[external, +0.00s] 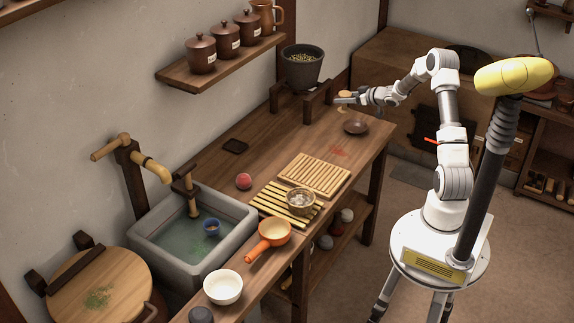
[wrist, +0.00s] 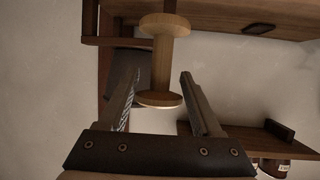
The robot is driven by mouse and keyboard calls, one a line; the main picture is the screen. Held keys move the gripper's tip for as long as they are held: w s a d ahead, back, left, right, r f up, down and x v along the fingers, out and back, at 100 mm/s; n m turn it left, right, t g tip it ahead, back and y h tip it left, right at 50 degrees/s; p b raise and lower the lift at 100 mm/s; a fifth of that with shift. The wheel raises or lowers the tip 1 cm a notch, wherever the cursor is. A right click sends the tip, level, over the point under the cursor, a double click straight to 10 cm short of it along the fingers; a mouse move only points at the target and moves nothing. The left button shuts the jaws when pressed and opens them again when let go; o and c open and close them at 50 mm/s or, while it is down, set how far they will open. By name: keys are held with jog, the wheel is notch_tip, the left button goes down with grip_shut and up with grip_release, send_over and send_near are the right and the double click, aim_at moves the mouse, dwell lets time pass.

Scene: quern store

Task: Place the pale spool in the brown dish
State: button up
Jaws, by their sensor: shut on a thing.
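The pale spool (wrist: 164,62) is wooden, with a narrow middle and wide round ends. It sits between the fingertips of my gripper (wrist: 162,76) in the wrist view, its shaft lengthwise to the fingers. In the external view my gripper (external: 352,98) is shut on the spool (external: 344,95), which is partly covered by the fingers. It is held in the air above the far right end of the bench. The brown dish (external: 355,127) is small, round and looks empty. It stands on the bench a little below and right of the gripper in the picture.
A dark pot (external: 303,66) on a wooden stand (external: 318,103) is left of the gripper. A slatted board (external: 314,175), a red ball (external: 244,181) and a dark coaster (external: 235,146) lie nearer the sink. A wall shelf (external: 222,64) holds jars.

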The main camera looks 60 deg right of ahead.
jog(key=s+d, duration=1)
jog(key=s, duration=0.3)
jog(key=b, duration=0.4)
send_over(355, 130)
jog(key=shift+h, duration=0.3)
jog(key=shift+w+d+f, duration=0.1)
jog(key=shift+d+f, duration=0.05)
jog(key=shift+f, duration=5.4)
jog(key=shift+f, duration=0.1)
jog(key=shift+f, duration=0.15)
jog(key=o, duration=1.4)
jog(key=shift+s+r, duration=0.2)
jog(key=shift+r, duration=0.15)
jog(key=p+v, duration=0.2)
jog(key=v, duration=0.9)
jog(key=shift+s+r, duration=0.1)
jog(key=shift+s, duration=0.15)
